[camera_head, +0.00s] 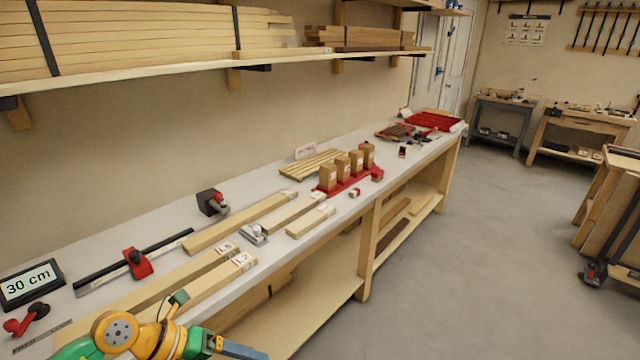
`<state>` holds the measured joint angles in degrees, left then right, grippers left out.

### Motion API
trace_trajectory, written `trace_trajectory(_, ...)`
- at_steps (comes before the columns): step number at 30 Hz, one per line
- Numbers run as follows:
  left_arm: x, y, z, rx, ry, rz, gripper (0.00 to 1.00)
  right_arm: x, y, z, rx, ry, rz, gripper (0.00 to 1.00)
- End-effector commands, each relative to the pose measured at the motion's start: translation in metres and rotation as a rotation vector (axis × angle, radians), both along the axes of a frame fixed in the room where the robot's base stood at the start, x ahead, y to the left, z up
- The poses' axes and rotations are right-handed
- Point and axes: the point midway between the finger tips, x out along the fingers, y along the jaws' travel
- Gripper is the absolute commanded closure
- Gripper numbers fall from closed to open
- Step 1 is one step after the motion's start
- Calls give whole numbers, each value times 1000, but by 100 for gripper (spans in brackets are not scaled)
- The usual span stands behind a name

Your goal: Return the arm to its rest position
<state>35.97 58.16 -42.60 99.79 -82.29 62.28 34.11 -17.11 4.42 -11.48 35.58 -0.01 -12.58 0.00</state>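My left arm comes in at the bottom left, with green and yellow links low in front of the bench. My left gripper (238,349) is at the bottom edge of the picture, beside the bench's front edge, pointing right. One dark blue finger shows, and the rest is cut off or hidden, so I cannot tell whether it is open. Nothing can be seen held in it. My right gripper is not in view.
The bench (262,228) carries several light boards, a red-headed clamp (137,263), a 30 cm display (30,284), a red tray (349,185) with wooden blocks, and a slatted rack (312,164). A shelf of planks hangs above.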

Motion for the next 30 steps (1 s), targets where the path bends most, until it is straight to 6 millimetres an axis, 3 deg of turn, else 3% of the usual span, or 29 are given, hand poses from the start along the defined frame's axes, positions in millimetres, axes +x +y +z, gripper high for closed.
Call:
trace_trajectory(2, 17, -28, -9, -245, 46, 126, 25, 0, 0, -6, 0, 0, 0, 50)
trace_trajectory(4, 47, -37, -24, -529, 107, 380, 25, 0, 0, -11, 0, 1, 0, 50)
trace_trajectory(7, 76, -11, -73, -761, 199, 796, 25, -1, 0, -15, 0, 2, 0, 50)
trace_trajectory(11, 61, 35, -164, -833, 335, 1270, 25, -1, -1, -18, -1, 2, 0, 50)
trace_trajectory(14, 20, 61, -234, -794, 448, 1581, 25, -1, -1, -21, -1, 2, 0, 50)
trace_trajectory(17, -42, 75, -296, -701, 570, 1854, 25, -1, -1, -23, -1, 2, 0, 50)
trace_trajectory(21, -145, 77, -361, -513, 750, 2175, 25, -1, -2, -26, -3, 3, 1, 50)
trace_trajectory(24, -215, 68, -387, -371, 868, 2341, 25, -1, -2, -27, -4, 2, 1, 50)
trace_trajectory(27, -266, 58, -399, -258, 956, 2446, 25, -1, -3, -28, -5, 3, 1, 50)
trace_trajectory(30, -293, 51, -402, -194, 1004, 2499, 25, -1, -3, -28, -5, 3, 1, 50)
